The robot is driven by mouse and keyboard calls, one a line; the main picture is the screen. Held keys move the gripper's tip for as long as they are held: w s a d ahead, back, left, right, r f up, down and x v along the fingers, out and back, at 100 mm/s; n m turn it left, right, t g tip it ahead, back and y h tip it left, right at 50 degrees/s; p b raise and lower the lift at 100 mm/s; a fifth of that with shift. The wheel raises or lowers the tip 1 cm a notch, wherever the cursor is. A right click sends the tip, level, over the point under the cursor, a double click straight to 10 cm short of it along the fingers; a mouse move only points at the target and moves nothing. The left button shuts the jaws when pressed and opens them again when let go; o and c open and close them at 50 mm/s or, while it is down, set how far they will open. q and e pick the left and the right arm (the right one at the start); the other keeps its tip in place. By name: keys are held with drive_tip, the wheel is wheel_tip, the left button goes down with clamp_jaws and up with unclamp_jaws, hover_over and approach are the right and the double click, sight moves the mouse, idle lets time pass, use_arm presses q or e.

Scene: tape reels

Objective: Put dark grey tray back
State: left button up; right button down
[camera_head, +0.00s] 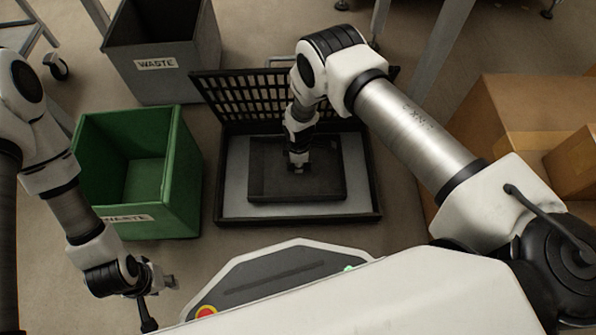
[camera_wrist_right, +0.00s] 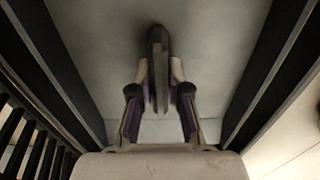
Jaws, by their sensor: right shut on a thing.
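The dark grey tray (camera_head: 322,182) lies flat within the black crate (camera_head: 227,218), over its lighter grey bottom, in the head view. I cannot tell whether it rests there or hangs slightly above. My right gripper (camera_head: 298,167) points down at the tray's middle. In the right wrist view my right gripper (camera_wrist_right: 160,90) is shut on a thin upright dark grip of the tray (camera_wrist_right: 158,50). My left gripper (camera_head: 163,283) hangs at the lower left, away from the crate; its fingers are too small to judge.
A green waste bin (camera_head: 186,190) stands close left of the crate, with a grey waste bin (camera_head: 200,75) behind it. The crate's slatted lid (camera_head: 232,92) stands up at its back. Cardboard boxes (camera_head: 500,110) are at the right. My base fills the front.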

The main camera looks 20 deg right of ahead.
wheel_tip(320, 180, down, 3)
drive_tip(key=shift+r+b, duration=0.1)
drive_tip(key=shift+b, duration=0.55)
drive_tip(key=shift+r, duration=0.15)
drive_tip(key=c, duration=1.1)
unclamp_jaws()
drive_tip(key=shift+f, duration=0.2)
drive_tip(key=shift+c, duration=0.2)
